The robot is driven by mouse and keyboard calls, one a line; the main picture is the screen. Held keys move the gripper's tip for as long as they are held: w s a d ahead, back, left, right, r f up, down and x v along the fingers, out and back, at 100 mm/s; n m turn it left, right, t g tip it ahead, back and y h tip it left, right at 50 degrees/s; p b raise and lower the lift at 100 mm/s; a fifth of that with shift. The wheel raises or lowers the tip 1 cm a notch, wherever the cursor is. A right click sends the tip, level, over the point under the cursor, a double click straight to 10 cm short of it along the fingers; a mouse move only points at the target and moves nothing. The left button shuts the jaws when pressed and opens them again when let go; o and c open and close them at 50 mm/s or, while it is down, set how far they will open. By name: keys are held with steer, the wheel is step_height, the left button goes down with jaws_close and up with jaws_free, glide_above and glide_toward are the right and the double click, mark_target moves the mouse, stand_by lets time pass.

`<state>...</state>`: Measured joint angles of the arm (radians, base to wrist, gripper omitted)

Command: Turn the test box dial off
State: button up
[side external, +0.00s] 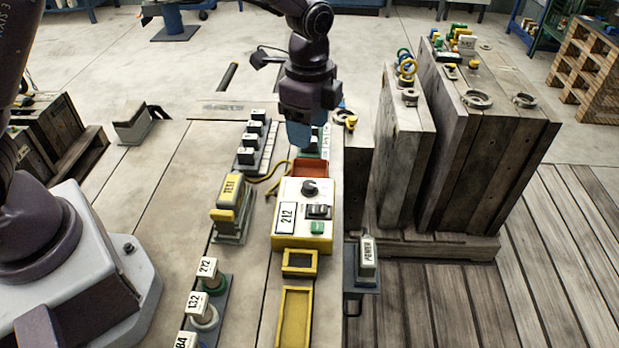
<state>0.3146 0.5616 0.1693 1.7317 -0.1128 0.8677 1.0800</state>
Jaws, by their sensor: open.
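The test box (319,241) is a white-topped box with yellow edges and a "212" label, on the bench in the middle of the side external view. Its dial (309,187) is a round black knob near the far end of the top. I cannot tell which setting it points to. A dark switch and a green button sit nearer on the same top. My gripper (312,138) hangs beyond the far end of the box, blue fingers down, open and apart from the dial. The far finger is partly hidden behind the near one.
A red tray (308,168) adjoins the box's far end, and a cable runs left from there. A yellow-and-grey TEST unit (229,192) stands left, a POWER unit (367,260) right. Tall mould plates (475,150) rise at right. Yellow frames (299,263) lie in front.

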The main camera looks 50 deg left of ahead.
mark_target(310, 184)
steer(key=shift+m, duration=0.8)
step_height(310, 184, down, 13)
steer(key=shift+w+r, duration=0.1)
steer(key=shift+r, duration=0.05)
steer(key=c, duration=0.9)
